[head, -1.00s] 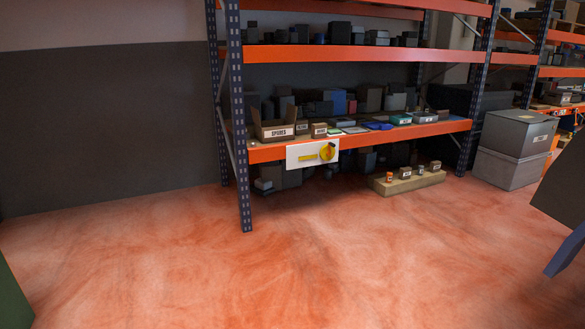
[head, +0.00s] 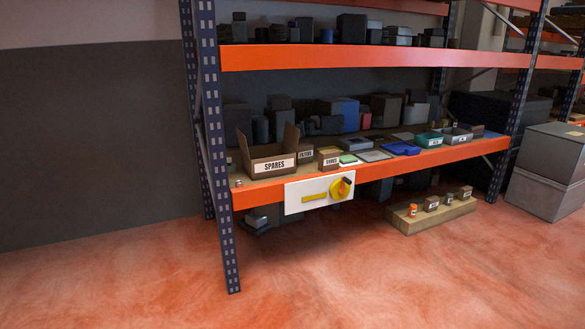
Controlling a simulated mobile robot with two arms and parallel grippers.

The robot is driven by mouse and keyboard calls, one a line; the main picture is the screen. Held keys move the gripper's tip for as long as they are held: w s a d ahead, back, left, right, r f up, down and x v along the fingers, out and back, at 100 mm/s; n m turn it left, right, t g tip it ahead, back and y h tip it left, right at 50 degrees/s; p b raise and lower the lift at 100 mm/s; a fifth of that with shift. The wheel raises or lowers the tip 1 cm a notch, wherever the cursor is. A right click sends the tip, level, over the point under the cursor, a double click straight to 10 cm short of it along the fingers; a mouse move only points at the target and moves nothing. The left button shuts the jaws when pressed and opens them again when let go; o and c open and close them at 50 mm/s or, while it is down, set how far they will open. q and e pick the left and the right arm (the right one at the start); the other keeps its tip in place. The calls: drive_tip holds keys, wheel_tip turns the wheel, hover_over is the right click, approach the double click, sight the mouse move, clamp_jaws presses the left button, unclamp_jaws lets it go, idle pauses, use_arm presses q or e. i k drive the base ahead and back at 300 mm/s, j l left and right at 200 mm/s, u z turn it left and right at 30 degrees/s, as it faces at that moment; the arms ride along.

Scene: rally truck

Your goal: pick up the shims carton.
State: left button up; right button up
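A small brown carton (head: 329,160) stands on the front of the orange rack's middle shelf (head: 262,194). Its white label appears to read SHIMS, though the print is small. It is just right of the open SPARES box (head: 272,160), in front of another small labelled carton (head: 305,153). A small green-and-white item lies close to its right. Neither of my grippers shows in the head view, so their state is hidden.
A white panel with a yellow dial (head: 318,194) hangs on the shelf's front edge. Blue and green trays (head: 429,140) stand farther right. A low wooden platform (head: 432,214) with small items sits on the floor. A rack post (head: 215,150) stands at left. The floor in front is clear.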

sight(328, 160)
drive_tip(key=i, duration=2.2)
drive_tip(key=i+z, duration=0.1)
drive_tip(key=i, duration=0.6)
drive_tip(key=i+j+z, duration=0.1)
drive_tip(key=i, duration=0.55)
drive_tip(key=i+j+z, duration=0.1)
drive_tip(key=i, duration=0.55)
drive_tip(key=i+j+z, duration=0.25)
drive_tip(key=k+l, duration=0.05)
drive_tip(key=l, duration=0.05)
